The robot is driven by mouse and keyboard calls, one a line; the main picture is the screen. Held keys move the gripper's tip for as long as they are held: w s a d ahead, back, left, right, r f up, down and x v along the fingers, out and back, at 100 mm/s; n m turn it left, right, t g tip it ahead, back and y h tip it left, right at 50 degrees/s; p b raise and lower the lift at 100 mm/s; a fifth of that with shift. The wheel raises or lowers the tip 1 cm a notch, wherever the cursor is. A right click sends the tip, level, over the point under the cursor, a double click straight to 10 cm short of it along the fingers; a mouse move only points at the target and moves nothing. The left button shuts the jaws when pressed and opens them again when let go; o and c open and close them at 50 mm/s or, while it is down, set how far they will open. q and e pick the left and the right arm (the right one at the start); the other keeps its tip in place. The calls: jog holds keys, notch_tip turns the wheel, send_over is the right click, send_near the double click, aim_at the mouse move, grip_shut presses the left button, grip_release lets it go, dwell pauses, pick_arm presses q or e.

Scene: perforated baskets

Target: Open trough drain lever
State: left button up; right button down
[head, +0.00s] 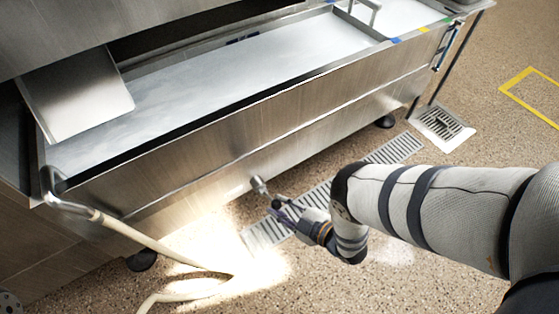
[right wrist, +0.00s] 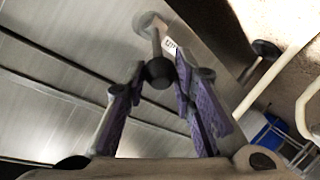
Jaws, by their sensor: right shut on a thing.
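The steel trough (head: 235,138) runs across the head view, its pale basin open at the top. Low on its front wall a round drain fitting (head: 259,185) sticks out. The drain lever, a thin metal rod with a dark ball knob (right wrist: 158,73), shows in the right wrist view. My right gripper (head: 280,207) reaches in from the right at the drain fitting. In the right wrist view its purple-padded fingers (right wrist: 160,75) are shut on the lever at its knob. The fingers partly hide the knob. My left gripper is in neither view.
A pale hose (head: 155,243) hangs from the trough's left end onto the brightly lit floor. A slotted floor grate (head: 395,149) lies under my right arm, and a square drain (head: 441,125) beyond it. A blue crate (right wrist: 272,137) shows in the right wrist view.

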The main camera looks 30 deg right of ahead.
jog(key=shift+s+f, duration=0.2)
jog(key=shift+f, duration=0.1)
jog(key=c, duration=1.4)
grip_release()
jog(key=shift+c, duration=0.2)
jog(key=shift+o, duration=0.6)
jog(key=shift+w, duration=0.1)
jog(key=shift+r, duration=0.1)
jog(key=v, duration=1.2)
